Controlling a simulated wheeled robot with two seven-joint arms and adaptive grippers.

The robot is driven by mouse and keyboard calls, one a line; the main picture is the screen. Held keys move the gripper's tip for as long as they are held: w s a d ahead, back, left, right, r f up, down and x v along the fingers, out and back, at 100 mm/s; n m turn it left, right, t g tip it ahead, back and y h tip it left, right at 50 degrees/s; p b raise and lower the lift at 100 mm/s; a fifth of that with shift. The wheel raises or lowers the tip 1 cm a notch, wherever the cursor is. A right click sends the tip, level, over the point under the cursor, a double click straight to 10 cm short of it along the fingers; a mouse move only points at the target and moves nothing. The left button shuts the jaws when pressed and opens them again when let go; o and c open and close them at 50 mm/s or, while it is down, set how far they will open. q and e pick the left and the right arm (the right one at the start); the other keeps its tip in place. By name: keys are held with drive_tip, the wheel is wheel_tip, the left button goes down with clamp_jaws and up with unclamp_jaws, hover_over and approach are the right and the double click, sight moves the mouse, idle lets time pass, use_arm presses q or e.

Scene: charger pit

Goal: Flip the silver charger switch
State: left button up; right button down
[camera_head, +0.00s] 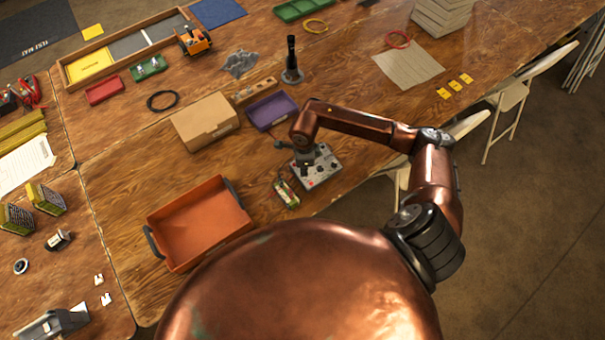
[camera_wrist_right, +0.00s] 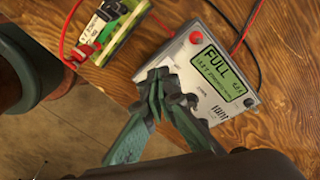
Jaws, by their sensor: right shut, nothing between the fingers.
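The silver-grey charger (camera_head: 318,168) sits on the wooden table near its edge, below my right gripper (camera_head: 304,158). In the right wrist view the charger (camera_wrist_right: 190,60) shows a green display (camera_wrist_right: 222,76) reading FULL and a red knob (camera_wrist_right: 196,37). My right gripper (camera_wrist_right: 160,84) is shut and empty, its fingertips over the charger's near edge; I cannot tell whether they touch it. I cannot make out the silver switch; the fingers cover that part of the panel. My left gripper is not in view.
A battery pack (camera_head: 286,193) with red and black leads lies beside the charger; it also shows in the wrist view (camera_wrist_right: 112,28). An orange tray (camera_head: 200,222), a purple tray (camera_head: 271,110) and a cardboard box (camera_head: 204,121) stand nearby.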

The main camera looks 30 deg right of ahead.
drive_tip(key=shift+r+p, duration=1.1)
drive_tip(key=shift+r, duration=1.3)
drive_tip(key=shift+f, duration=0.1)
